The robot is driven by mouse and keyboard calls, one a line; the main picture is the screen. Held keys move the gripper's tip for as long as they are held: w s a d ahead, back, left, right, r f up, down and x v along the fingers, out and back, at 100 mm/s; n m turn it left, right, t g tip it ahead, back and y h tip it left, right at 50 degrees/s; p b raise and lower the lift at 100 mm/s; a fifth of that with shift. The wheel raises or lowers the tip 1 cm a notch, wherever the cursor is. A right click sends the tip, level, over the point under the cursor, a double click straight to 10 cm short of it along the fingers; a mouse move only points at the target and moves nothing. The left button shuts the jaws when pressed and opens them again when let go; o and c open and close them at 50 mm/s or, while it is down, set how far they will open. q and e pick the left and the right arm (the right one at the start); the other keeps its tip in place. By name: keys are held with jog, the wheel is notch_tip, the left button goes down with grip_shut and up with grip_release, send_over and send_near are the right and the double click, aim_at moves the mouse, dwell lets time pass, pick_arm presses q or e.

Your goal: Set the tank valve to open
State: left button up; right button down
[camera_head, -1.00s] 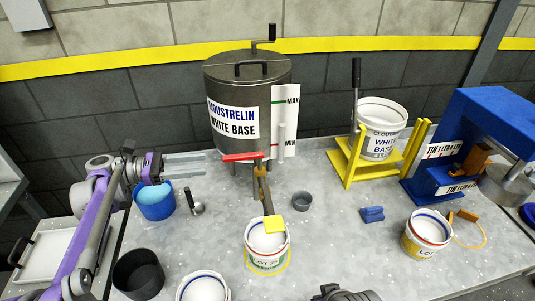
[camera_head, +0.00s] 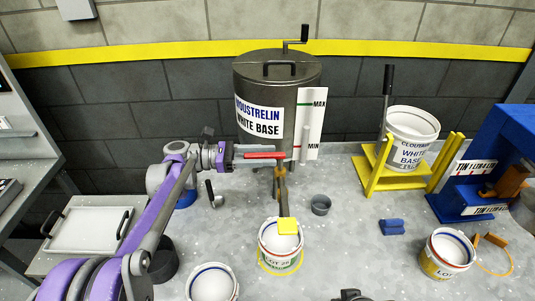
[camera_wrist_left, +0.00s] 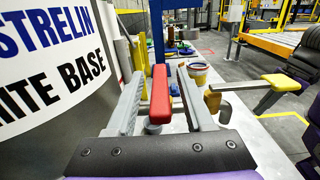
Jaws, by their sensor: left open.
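The dark grey tank (camera_head: 277,88) labelled white base stands at the back middle. My left gripper (camera_head: 288,152) reaches in from the left at the handle. In the left wrist view the red handle (camera_wrist_left: 160,97) lies lengthwise between the two open fingers of my left gripper (camera_wrist_left: 160,72), with gaps on both sides.
A white pail (camera_head: 281,239) stands below the spout. A small grey cup (camera_head: 320,204) and a blue block (camera_head: 391,227) are to the right. A yellow stand (camera_head: 383,177) holds another pail (camera_head: 411,132). A white tray (camera_head: 88,230) lies at left.

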pick_arm(q)
jog(key=shift+d, duration=0.4)
grip_shut()
dwell(1.2)
